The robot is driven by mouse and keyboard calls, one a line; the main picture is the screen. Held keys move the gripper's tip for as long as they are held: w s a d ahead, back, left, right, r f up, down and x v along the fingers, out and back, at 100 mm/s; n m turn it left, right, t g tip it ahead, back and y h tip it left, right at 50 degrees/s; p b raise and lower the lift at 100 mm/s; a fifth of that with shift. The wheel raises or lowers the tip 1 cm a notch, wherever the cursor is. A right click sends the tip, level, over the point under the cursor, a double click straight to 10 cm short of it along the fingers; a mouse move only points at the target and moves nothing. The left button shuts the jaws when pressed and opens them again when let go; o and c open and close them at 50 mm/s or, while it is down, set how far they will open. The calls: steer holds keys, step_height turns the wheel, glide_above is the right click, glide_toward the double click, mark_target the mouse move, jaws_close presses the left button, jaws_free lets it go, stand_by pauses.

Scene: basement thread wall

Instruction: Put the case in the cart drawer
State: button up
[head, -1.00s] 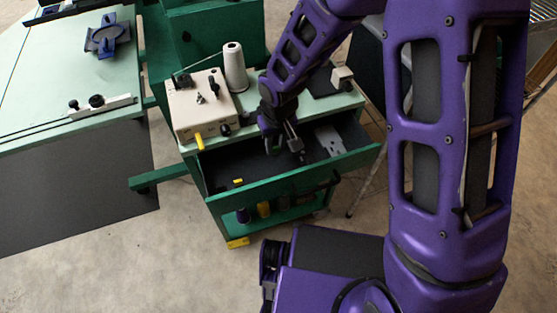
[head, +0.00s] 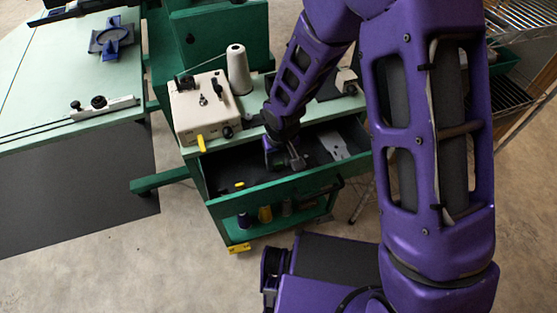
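The green cart's drawer (head: 282,192) is pulled open and has a dark inside. My gripper (head: 297,160) reaches down over the drawer's middle, and its fingers appear low within the opening. The fingers are small and dark, so I cannot tell whether they are open or shut, or whether they hold anything. I cannot make out the case for certain; it may be hidden by my gripper. A pale grey flat piece (head: 335,145) lies in the drawer to the right of my gripper. A small yellow item (head: 239,184) shows at the drawer's front left.
On the cart top stand a cream control box (head: 202,108) with a yellow lever and a white thread cone (head: 238,70). Spools sit on the cart's lower shelf. A pale green table (head: 50,80) is at left, and a wire rack (head: 508,95) at right.

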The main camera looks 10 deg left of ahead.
mark_target(281, 175)
steer(key=shift+o, duration=0.2)
steer(key=shift+r, duration=0.1)
step_height(281, 175, up, 12)
steer(key=s+d+p, duration=0.1)
steer(key=p, duration=0.2)
steer(key=shift+s, duration=0.25)
